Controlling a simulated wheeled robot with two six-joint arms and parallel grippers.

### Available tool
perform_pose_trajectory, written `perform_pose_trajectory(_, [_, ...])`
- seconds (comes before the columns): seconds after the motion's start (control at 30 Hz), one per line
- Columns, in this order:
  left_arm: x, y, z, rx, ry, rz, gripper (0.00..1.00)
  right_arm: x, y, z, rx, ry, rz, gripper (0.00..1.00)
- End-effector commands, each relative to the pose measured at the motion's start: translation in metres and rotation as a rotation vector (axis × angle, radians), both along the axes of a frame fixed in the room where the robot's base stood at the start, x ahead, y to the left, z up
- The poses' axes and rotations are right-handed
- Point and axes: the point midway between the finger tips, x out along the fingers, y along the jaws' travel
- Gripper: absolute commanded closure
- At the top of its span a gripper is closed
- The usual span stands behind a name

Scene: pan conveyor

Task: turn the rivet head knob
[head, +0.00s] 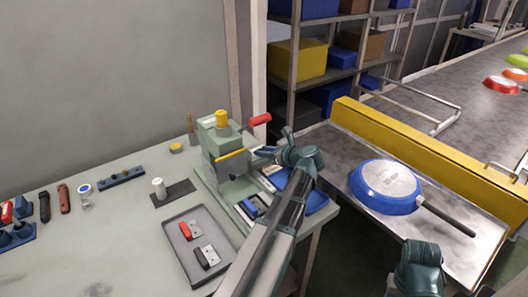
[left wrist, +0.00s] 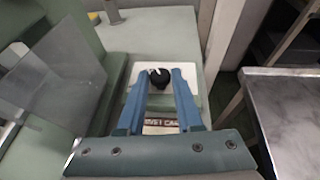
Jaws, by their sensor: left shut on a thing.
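The rivet head knob (left wrist: 159,78) is black and round and stands on a white plate in the left wrist view. My left gripper (left wrist: 160,72) has one blue finger on each side of it and is shut on it. In the head view my left gripper (head: 272,152) reaches to the right side of the green riveting machine (head: 222,150); the knob itself cannot be made out there. Part of a label shows between the fingers below the knob in the left wrist view. My right arm shows only in part at the lower right; its jaws are not seen.
The machine has a red-handled lever (head: 260,119) close above my left gripper. A grey tray (head: 183,262) with small parts lies in front of it. A blue pan (head: 386,187) lies on the metal surface at right, beside a yellow barrier (head: 420,155).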

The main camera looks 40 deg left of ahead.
Motion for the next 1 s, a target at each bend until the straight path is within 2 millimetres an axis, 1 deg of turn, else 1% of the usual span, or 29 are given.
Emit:
perform_pose_trajectory(0.17, [-0.004, 0.000, 0.000, 0.000, -0.001, -0.047, 1.00, 0.000, 0.000, 0.000, 0.000, 0.000, 0.000, 0.50])
perform_pose_trajectory(0.4, [-0.009, 0.001, 0.000, 0.001, -0.002, -0.200, 1.00, 0.000, 0.000, 0.000, 0.000, 0.000, 0.000, 0.50])
perform_pose_trajectory(0.7, [-0.012, 0.003, 0.000, 0.000, -0.001, -0.392, 1.00, 0.000, 0.000, 0.000, 0.000, 0.000, 0.000, 0.50])
perform_pose_trajectory(1.0, [-0.012, 0.005, 0.000, 0.000, -0.001, -0.504, 1.00, 0.000, 0.000, 0.000, 0.000, 0.000, 0.000, 0.50])
